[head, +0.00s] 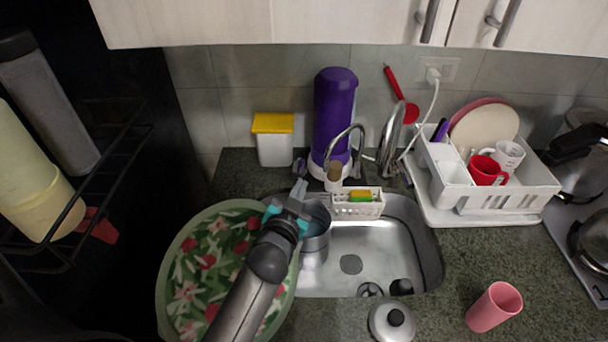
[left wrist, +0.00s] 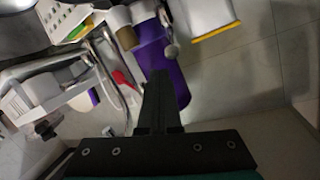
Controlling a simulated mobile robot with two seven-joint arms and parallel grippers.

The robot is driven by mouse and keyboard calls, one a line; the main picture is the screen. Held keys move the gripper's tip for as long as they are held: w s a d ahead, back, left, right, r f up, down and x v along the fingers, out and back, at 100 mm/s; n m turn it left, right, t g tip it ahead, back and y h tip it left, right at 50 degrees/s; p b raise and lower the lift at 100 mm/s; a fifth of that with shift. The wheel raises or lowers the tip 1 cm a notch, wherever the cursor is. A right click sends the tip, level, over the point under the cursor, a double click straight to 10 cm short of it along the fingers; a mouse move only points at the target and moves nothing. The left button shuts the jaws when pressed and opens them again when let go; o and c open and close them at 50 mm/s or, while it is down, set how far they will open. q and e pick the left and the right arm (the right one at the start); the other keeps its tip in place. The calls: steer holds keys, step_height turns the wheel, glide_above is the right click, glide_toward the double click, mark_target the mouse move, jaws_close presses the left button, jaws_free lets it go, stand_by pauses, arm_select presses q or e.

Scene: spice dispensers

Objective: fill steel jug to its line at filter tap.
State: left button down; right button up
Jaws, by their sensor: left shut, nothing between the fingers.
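The steel jug (head: 317,228) stands in the left part of the sink under the filter's spout, partly hidden by my left gripper; its line and water level cannot be made out. The purple water filter (head: 334,105) stands behind the sink, with a thin curved spout (head: 345,135) in front. It also shows in the left wrist view (left wrist: 165,70). A small grey knob (left wrist: 171,50) is beside it. My left gripper (head: 299,187) is shut and empty, above the jug's left rim and just short of a small grey piece beside the filter. My right gripper is not in view.
A floral tray (head: 172,285) is at the sink's left. A sponge caddy (head: 358,209) and the main faucet (head: 391,140) are at the back. A dish rack (head: 530,202) stands right, a pink cup (head: 494,307) and pot lid (head: 392,322) in front.

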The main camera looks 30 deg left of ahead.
arm_select(q)
steer(key=shift+s+d+f, duration=0.1)
steer(key=shift+s+d, duration=0.05)
steer(key=shift+s, duration=0.55)
steer(key=shift+s+d, duration=0.15)
steer(key=shift+s, duration=0.5)
